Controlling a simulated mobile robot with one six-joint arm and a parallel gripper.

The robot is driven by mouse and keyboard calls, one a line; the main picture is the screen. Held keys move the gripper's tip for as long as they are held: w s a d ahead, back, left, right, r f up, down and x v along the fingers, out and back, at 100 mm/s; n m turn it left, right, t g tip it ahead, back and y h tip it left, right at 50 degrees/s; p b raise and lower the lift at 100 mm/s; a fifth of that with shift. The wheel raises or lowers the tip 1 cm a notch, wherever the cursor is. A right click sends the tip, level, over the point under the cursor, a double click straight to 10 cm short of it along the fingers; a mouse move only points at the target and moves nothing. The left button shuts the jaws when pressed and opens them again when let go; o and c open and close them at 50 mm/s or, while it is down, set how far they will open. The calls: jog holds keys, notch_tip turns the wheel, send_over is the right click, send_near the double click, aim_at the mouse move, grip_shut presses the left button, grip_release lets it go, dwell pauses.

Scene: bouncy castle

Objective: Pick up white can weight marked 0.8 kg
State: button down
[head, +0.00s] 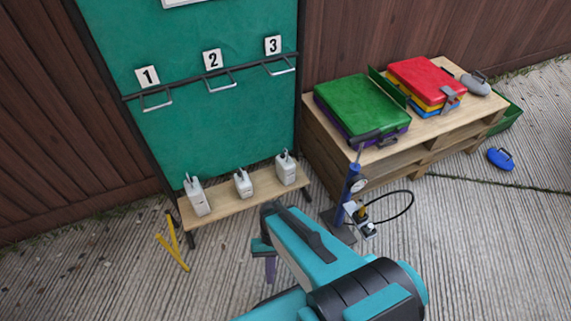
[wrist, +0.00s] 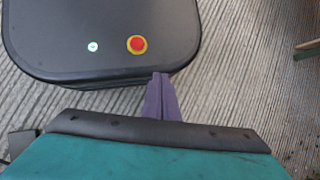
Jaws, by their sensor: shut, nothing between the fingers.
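Three white can weights with handles on top stand upright on a low wooden bench (head: 228,206). They are a left can (head: 197,199), a middle can (head: 243,184) and a right can (head: 286,169). The left one looks largest. Their markings are too small to read, so I cannot tell which one is 0.8 kg. My gripper (head: 270,270) is in front of the bench, apart from the cans, pointing down. Its purple fingers (wrist: 160,96) are shut together and empty in the wrist view. No can shows in the wrist view.
A green board (head: 215,120) with numbered hooks rises behind the bench. A blue pump (head: 349,195) with a black hose stands right of it. A pallet table (head: 370,155) holds coloured cases. Yellow bars (head: 172,245) lie at left. The decking at front left is clear.

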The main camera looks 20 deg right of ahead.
jog(key=s+d+r+n+h+p, duration=0.1)
jog(key=d+r+p, duration=0.2)
jog(key=r+p, duration=0.5)
jog(key=d+r+n+h+p, duration=0.1)
jog(key=d+r+h+p, duration=0.1)
jog(key=r+p, duration=0.7)
jog(key=shift+s+d+t+p, duration=0.35)
jog(key=shift+d+p, duration=0.2)
jog(key=shift+p, duration=0.8)
jog(key=c, duration=1.9)
grip_release()
jog(key=shift+o, duration=0.7)
